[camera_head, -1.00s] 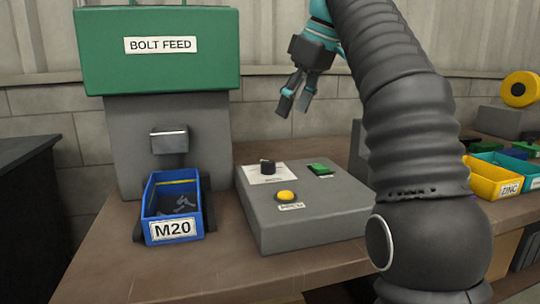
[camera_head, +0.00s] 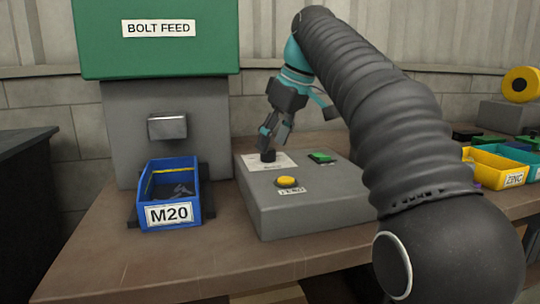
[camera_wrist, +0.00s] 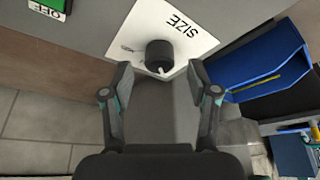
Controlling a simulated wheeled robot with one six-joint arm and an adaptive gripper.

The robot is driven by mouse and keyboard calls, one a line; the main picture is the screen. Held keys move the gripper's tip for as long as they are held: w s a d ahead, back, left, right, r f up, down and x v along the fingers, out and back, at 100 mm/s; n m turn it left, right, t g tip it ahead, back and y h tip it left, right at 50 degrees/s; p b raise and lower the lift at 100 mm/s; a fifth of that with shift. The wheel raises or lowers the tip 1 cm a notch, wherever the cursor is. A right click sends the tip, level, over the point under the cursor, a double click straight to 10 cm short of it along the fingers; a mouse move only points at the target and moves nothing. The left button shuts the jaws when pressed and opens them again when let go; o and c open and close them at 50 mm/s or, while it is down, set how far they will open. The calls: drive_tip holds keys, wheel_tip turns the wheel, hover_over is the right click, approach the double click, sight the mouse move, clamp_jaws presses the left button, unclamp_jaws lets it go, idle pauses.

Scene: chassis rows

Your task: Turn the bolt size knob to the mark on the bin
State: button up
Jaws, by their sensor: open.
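The black size knob (camera_head: 268,156) stands on a white plate (camera_head: 284,161) on the grey control box. In the wrist view the knob (camera_wrist: 159,54) has a light pointer mark on its side, and its plate reads SIZE (camera_wrist: 184,27). My gripper (camera_head: 273,141) is just above the knob in the head view. In the wrist view my gripper (camera_wrist: 163,80) is open, with one finger on either side, and the knob lies just past the fingertips. The blue bin (camera_head: 193,211) is marked M20 (camera_head: 169,215) and holds some bolts. The size markings on the plate are too small to read.
The grey control box (camera_head: 310,205) also bears a yellow button (camera_head: 287,182) and a green switch (camera_head: 322,157). The green bolt feed hopper (camera_head: 158,55) stands behind the bin. Yellow and teal bins (camera_head: 492,170) sit at the right. The bench front is clear.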

drive_tip(key=shift+x, duration=1.15)
clamp_jaws()
